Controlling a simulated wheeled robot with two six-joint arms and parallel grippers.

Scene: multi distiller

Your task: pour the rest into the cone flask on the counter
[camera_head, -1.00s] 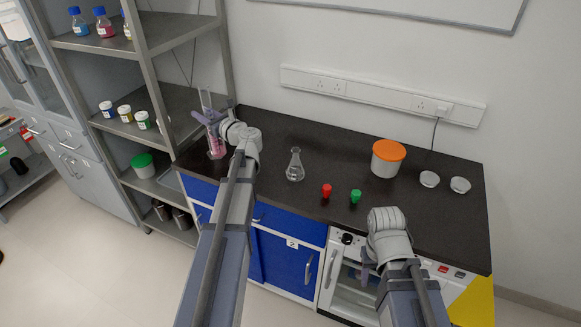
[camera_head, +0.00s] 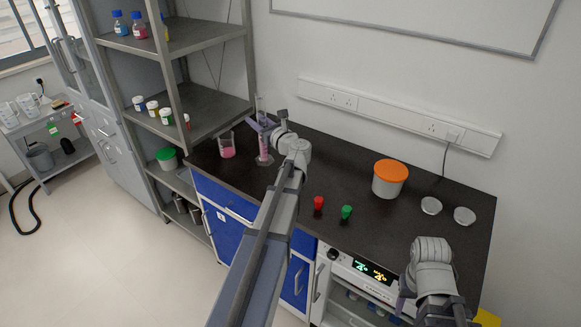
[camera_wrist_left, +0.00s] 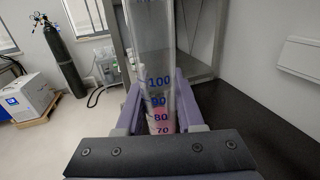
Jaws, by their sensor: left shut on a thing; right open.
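My left gripper (camera_head: 264,124) is shut on a tall clear graduated cylinder (camera_head: 263,152) with pink liquid in its lower part. The cylinder is upright, with its base at or just above the counter; I cannot tell which. In the left wrist view the cylinder (camera_wrist_left: 151,50) stands between the purple fingers, with its pink liquid near the 80 mark. The cone flask is not visible now; my left arm covers that part of the counter. My right gripper (camera_head: 404,292) is open and empty in front of the counter.
A red cap (camera_head: 318,203) and a green cap (camera_head: 347,212) lie on the dark counter (camera_head: 330,160). An orange-lidded jar (camera_head: 389,179) and two white dishes (camera_head: 431,205) are further right. A metal shelf (camera_head: 205,106) with bottles stands at the left.

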